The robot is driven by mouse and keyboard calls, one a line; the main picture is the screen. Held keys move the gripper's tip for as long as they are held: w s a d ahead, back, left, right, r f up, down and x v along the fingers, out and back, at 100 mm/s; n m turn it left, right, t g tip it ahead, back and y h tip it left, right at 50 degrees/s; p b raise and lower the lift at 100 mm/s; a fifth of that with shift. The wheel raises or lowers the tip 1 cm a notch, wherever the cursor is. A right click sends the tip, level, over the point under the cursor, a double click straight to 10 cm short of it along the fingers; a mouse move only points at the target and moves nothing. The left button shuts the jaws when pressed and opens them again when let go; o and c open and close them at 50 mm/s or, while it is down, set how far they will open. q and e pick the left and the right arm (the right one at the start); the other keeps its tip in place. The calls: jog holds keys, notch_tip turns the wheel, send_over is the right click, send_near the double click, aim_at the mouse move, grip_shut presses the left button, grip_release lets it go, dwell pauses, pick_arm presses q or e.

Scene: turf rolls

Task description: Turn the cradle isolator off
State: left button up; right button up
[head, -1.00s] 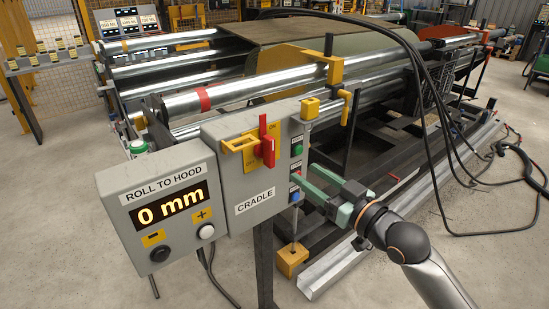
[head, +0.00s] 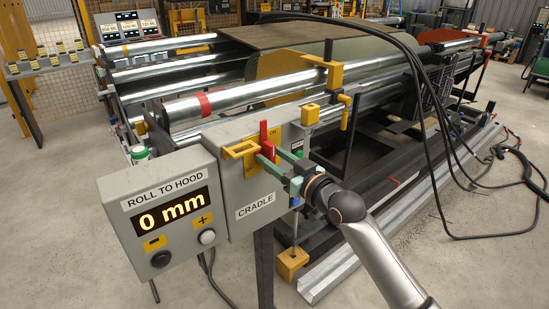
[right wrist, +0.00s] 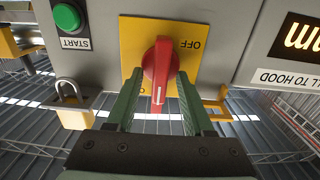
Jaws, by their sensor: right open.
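The cradle isolator is a red rotary handle (head: 265,136) on a yellow plate, on the grey CRADLE box (head: 243,196). The handle stands upright, at the ON mark. In the right wrist view, which is upside down, the red handle (right wrist: 160,65) points down toward ON, and the OFF mark is at its upper right. My right gripper (head: 277,157) is at the front of the handle. Its two green fingers (right wrist: 158,82) are open, one on each side of the handle; I cannot tell whether they touch it. My left gripper is not in view.
A yellow hasp (head: 240,149) sticks out left of the handle. A green START button (right wrist: 67,17) is on the panel beside the plate. The ROLL TO HOOD display (head: 173,208) reads 0 mm.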

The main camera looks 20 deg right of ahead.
grip_shut()
dwell(0.4)
